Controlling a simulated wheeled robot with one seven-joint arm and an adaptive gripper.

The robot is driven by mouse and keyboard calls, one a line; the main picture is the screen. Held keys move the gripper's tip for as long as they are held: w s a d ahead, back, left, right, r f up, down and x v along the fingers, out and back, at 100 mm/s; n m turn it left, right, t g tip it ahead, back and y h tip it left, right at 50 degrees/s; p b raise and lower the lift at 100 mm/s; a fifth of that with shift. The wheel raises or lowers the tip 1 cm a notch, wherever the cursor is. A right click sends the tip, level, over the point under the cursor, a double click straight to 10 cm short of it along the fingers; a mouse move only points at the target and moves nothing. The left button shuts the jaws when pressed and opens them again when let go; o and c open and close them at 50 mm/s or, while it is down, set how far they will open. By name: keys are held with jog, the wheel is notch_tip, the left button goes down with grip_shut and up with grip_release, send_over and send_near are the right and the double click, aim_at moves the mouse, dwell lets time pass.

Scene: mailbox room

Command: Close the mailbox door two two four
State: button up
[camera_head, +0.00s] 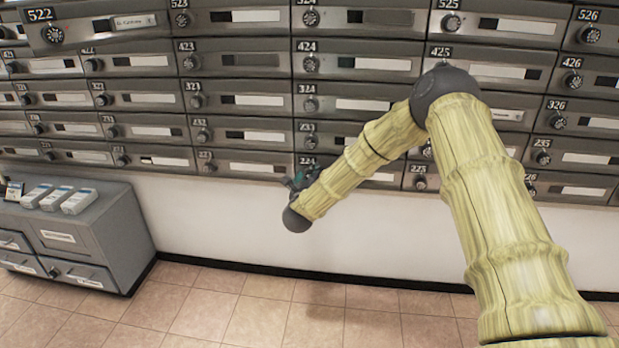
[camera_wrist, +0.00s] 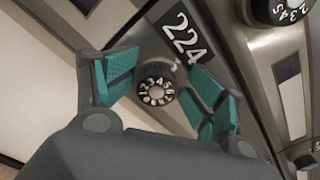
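The mailbox door 224 is in the bottom row of the wall of mailboxes; its number label (camera_head: 307,162) shows just above my gripper in the head view. In the wrist view the 224 door (camera_wrist: 222,92) has a black number plate (camera_wrist: 181,38) and a round black combination dial (camera_wrist: 156,84) with white digits. My gripper (camera_wrist: 163,88) is open, its two teal-padded fingers on either side of the dial. I cannot tell whether they touch it. In the head view my gripper (camera_head: 299,182) is small and partly hidden by my arm, which also covers part of the door.
Grey mailboxes with dials fill the wall; door 522 (camera_head: 95,27) stands out at the top left. A grey cabinet (camera_head: 120,235) with small white boxes (camera_head: 79,201) stands at the lower left. The tiled floor (camera_head: 230,310) in front of the wall is clear.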

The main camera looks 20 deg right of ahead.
jog(key=shift+a, duration=0.15)
jog(key=shift+s+a, duration=0.15)
jog(key=shift+s, duration=0.1)
jog(key=v, duration=1.1)
jog(key=shift+s, duration=0.25)
jog(key=shift+f, duration=0.1)
